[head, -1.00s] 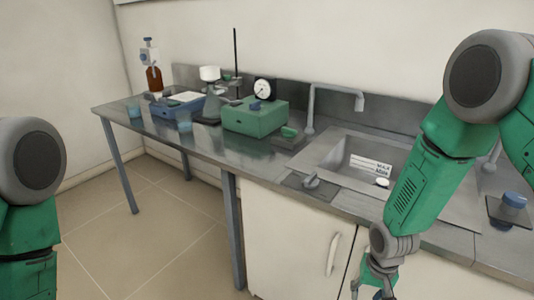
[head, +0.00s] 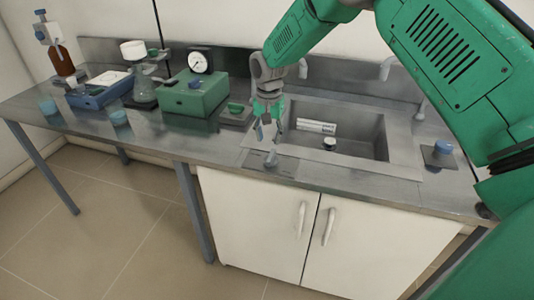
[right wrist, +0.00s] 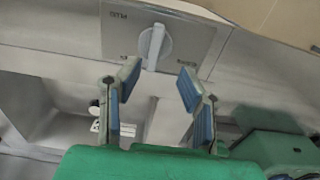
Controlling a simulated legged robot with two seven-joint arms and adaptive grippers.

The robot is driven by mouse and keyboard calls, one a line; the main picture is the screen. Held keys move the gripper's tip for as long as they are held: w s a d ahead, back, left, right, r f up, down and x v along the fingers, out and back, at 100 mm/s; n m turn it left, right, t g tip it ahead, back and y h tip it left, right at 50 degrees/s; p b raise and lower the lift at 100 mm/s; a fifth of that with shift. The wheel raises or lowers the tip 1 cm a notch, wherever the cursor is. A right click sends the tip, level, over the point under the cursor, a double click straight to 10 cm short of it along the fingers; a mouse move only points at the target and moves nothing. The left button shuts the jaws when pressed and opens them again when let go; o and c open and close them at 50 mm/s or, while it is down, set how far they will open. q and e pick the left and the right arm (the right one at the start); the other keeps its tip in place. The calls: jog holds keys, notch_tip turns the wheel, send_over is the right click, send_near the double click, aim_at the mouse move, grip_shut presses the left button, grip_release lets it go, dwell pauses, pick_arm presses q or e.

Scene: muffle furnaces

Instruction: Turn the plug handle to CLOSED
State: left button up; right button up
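The plug handle (head: 271,159) is a small grey lever on a flat metal plate (head: 287,170) at the counter's front edge, left of the sink front. In the right wrist view the handle (right wrist: 154,44) sits on its plate between dark markings too blurred to read surely. It points roughly along the picture's vertical there. My right gripper (head: 268,132) reaches down just above and behind the handle. In the right wrist view its two blue-padded fingers (right wrist: 160,84) are apart and empty, with the handle beyond the gap. My left gripper is out of view.
A green box with a gauge (head: 197,95) stands left of my right gripper. Taps (head: 386,68) rise behind the sink. A blue-capped item (head: 442,150) stands right of it.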

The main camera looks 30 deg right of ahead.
aim_at(270, 155)
jog(key=f, duration=0.2)
jog(key=d+f, duration=0.1)
jog(key=f, duration=0.4)
jog(key=shift+d+f, duration=0.25)
jog(key=shift+d, duration=0.1)
jog(key=shift+a, duration=0.45)
jog(key=shift+a+r, duration=0.1)
jog(key=shift+a, duration=0.15)
grip_shut()
jog(key=shift+d, duration=0.15)
